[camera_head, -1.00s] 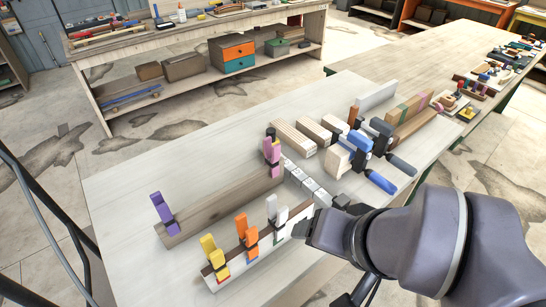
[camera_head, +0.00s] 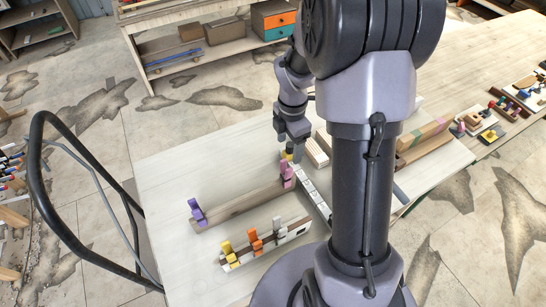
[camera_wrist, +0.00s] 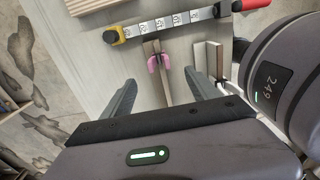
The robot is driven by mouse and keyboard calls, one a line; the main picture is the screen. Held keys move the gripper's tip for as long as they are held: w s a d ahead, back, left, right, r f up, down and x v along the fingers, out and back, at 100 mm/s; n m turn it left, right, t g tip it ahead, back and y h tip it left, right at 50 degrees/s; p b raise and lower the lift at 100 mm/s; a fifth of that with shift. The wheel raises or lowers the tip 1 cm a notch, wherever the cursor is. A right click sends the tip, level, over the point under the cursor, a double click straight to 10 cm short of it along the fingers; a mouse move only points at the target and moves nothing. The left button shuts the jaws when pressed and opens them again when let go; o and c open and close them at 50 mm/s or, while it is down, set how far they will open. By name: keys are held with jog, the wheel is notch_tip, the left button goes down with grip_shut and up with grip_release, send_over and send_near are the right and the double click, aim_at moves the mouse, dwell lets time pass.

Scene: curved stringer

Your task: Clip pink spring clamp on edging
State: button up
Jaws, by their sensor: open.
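The pink spring clamp (camera_head: 287,174) stands at the right end of a long brown wooden strip (camera_head: 245,203). It also shows in the wrist view (camera_wrist: 158,62), near the end of that strip. A purple clamp (camera_head: 197,212) stands at the strip's other end. My gripper (camera_head: 290,148) points down beyond the pink clamp in the head view, apart from it. I cannot tell which piece is the edging.
A white-and-brown board (camera_head: 268,243) carries yellow, orange and white clamps in front of the strip. A bar clamp with a scale (camera_wrist: 160,25) lies close beside the pink clamp's end. Wooden blocks (camera_head: 316,150) stand to the right. The table's left part is clear.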

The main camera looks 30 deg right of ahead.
aim_at(286, 170)
notch_tip(286, 170, down, 7)
jog(key=shift+w+f+b, duration=0.15)
jog(key=shift+b, duration=0.2)
jog(key=f, duration=0.5)
jog(key=shift+a, duration=0.2)
jog(key=shift+w+f, duration=0.1)
jog(key=shift+f, duration=0.4)
jog(key=shift+r, duration=0.1)
jog(key=shift+c, duration=0.9)
grip_shut()
